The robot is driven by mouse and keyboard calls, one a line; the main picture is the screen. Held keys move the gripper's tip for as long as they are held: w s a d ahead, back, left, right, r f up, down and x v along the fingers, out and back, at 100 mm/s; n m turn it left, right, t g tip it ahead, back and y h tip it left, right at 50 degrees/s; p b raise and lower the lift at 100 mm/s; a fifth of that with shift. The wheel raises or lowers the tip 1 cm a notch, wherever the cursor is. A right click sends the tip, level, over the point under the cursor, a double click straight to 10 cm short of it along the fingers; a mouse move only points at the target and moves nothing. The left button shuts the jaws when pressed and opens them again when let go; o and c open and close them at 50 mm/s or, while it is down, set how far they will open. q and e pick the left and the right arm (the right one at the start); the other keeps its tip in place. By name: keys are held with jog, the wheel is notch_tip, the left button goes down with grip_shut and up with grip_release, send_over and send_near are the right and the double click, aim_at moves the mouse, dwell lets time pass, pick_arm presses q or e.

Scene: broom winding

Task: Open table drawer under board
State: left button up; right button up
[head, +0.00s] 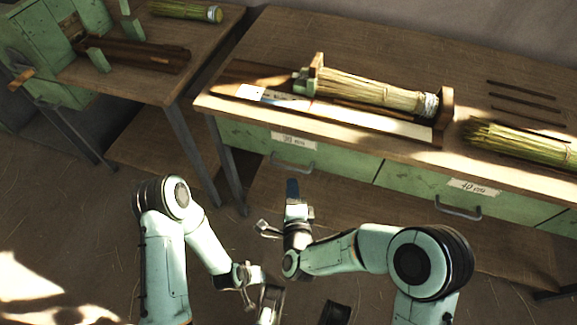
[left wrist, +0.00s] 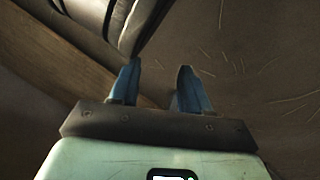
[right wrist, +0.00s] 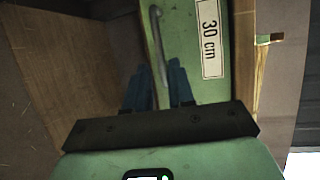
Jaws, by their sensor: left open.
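The board (head: 330,112) lies on the workbench, holding a straw bundle (head: 370,90) between wooden end blocks. Below it is a green drawer (head: 245,137) with a grey handle (head: 295,166) and a "30 cm" label; it looks closed. The drawer front (right wrist: 190,40) and handle (right wrist: 159,45) also show in the right wrist view. My right gripper (head: 293,188) is just in front of and below the handle; its blue fingers (right wrist: 158,85) are apart, near the handle's end. I cannot tell whether they touch it. My left gripper (left wrist: 155,85) is open and empty, low over the floor.
A second drawer (head: 430,185) labelled "40 cm" is to the right. Another straw bundle (head: 520,145) and dark sticks (head: 525,95) lie on the bench's right. A second table (head: 150,85) with green equipment stands at left. Open floor lies in front.

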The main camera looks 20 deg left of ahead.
aim_at(289, 167)
jog(key=b+x, duration=0.1)
jog(key=x, duration=0.8)
jog(key=shift+f, duration=0.1)
pick_arm(q)
jog(key=shift+g, duration=0.6)
jog(key=s+f, duration=0.3)
jog(key=shift+s+a, duration=0.1)
jog(key=shift+a, duration=0.15)
pick_arm(e)
grip_shut()
